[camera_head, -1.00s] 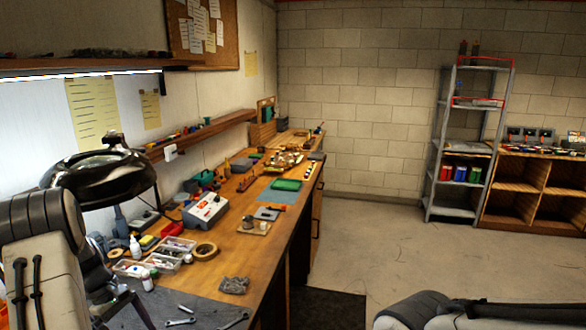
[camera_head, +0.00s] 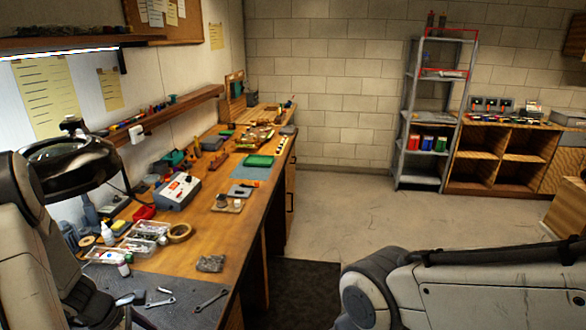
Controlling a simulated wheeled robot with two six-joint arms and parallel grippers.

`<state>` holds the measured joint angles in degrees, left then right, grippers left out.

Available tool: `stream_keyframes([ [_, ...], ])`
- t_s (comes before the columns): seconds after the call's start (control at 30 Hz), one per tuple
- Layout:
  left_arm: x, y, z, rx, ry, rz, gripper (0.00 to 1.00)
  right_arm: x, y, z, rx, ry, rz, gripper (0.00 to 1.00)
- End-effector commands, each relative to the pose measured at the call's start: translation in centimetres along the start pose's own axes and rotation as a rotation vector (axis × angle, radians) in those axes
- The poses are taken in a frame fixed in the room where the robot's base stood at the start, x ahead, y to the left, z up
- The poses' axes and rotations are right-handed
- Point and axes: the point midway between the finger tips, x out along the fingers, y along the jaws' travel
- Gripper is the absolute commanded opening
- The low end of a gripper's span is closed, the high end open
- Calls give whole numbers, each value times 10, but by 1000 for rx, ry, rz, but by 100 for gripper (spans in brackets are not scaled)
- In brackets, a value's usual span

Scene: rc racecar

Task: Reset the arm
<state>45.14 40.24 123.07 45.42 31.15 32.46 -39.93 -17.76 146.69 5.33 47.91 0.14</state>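In the head view my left arm comes in along the left edge and my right arm lies across the bottom right corner. Neither gripper shows a clear fingertip. The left arm's lower end passes over the near left end of the workbench, where its tip is cut off by the frame. The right arm runs out of the frame to the right.
The wooden workbench (camera_head: 222,225) runs along the left wall, cluttered with a grey box (camera_head: 177,191), a tape roll (camera_head: 179,232) and wrenches (camera_head: 211,300). A metal shelf (camera_head: 418,182) stands by the back wall. The floor (camera_head: 350,215) between is clear.

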Motion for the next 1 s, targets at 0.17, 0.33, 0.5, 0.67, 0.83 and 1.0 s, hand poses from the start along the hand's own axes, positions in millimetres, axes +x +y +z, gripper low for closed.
stream_keyframes([
  [0.17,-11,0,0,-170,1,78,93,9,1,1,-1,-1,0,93],
  [0.33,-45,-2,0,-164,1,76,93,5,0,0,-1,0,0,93],
  [0.5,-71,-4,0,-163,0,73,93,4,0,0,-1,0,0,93],
  [0.67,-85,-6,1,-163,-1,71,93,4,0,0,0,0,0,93],
  [0.83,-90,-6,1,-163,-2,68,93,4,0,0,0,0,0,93],
  [1.0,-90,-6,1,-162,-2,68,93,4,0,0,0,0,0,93],
])
